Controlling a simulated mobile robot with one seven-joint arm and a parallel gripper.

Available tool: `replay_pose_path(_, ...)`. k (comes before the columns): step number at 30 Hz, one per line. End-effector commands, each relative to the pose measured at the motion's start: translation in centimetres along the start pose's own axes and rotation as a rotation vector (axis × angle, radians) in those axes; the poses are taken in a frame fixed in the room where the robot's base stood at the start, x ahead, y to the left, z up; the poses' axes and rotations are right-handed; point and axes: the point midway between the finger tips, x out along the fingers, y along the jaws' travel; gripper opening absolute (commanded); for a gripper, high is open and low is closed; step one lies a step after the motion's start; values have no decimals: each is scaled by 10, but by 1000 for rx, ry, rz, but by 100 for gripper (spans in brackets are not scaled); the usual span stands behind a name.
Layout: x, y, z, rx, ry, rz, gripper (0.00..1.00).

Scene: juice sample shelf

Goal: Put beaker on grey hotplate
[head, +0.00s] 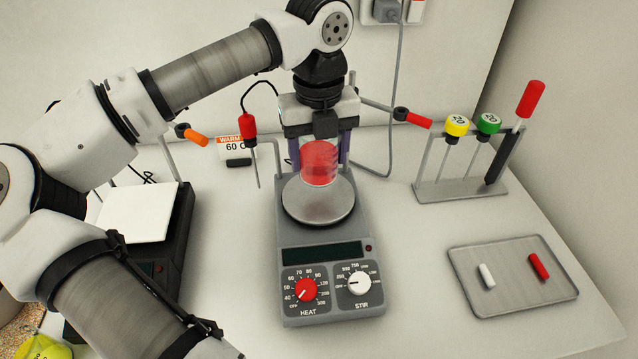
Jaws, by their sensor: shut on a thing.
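A glass beaker (320,163) with red liquid is upright between the fingers of my gripper (318,152). The gripper points down and is shut on the beaker, with a finger at each side. The grey hotplate (331,254) stands in the middle of the bench, with a round metal plate (317,211), a red HEAT knob and a white STIR knob. The beaker shows over the back half of the round plate. I cannot tell whether its base touches the plate or is just above it.
A black hotplate with a white square top (138,214) stands at left, partly behind my arm. A red-handled probe (249,127) hangs close left of the gripper. A rack (462,188) of tools and a metal tray (515,290) with two small bars are at right.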

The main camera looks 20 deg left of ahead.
Motion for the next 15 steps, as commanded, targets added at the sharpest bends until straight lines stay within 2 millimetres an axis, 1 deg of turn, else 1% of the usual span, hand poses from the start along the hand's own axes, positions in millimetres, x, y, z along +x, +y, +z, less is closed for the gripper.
replay_pose_path(1, 4, 0, 0, 0, 0, -1, 30)
replay_pose_path(5, 11, 0, 0, 0, 0, -1, 30)
replay_pose_path(12, 46, 0, 0, 1, 1, -1, 30)
replay_pose_path(15, 49, 0, 0, 0, -1, -1, 30)
